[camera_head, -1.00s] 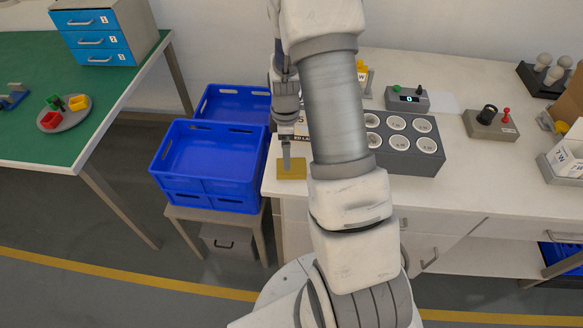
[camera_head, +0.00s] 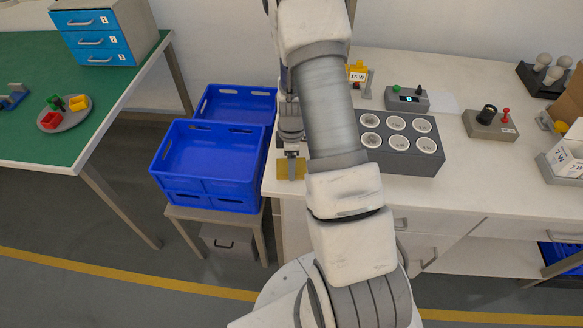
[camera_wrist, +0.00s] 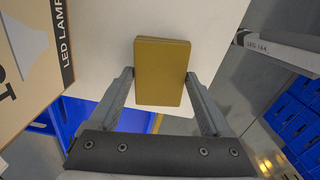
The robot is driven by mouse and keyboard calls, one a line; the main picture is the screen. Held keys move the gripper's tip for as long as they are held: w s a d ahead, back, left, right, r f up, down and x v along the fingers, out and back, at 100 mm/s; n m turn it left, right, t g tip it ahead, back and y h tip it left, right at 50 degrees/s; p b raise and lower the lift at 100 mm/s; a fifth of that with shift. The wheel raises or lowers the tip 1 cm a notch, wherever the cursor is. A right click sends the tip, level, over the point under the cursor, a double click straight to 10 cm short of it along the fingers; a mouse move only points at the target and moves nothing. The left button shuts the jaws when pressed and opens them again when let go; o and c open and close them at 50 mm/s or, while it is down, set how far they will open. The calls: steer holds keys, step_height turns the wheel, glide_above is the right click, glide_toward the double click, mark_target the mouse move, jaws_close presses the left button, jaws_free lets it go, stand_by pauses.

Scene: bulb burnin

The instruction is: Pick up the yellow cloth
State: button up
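The yellow cloth (camera_head: 284,168) is a flat mustard-yellow rectangle at the front left corner of the white table, partly hidden by my gripper in the head view. In the wrist view the cloth (camera_wrist: 162,72) lies between the two fingers of my gripper (camera_wrist: 160,88). The fingers are open, one on each side, with a small gap to the cloth on the left and the right finger close to its edge. My gripper points down at the cloth in the head view; its exact height above the table is hard to tell.
Blue crates (camera_head: 208,155) are left of the table edge.

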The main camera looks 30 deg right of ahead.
steer(key=c, duration=0.6)
steer(key=shift+o, duration=0.2)
steer(key=shift+r, duration=0.1)
steer(key=shift+r, duration=0.5)
step_height(320, 180, up, 3)
steer(key=shift+w+f, duration=0.1)
steer(key=shift+f, duration=0.1)
steer(key=s+d+r, duration=0.5)
steer(key=s+r, duration=0.2)
steer(key=s, duration=0.3)
steer(key=shift+s+d+b, duration=0.2)
steer(key=shift+d+b, duration=0.1)
steer(key=shift+d, duration=0.05)
steer(key=shift+r, duration=0.1)
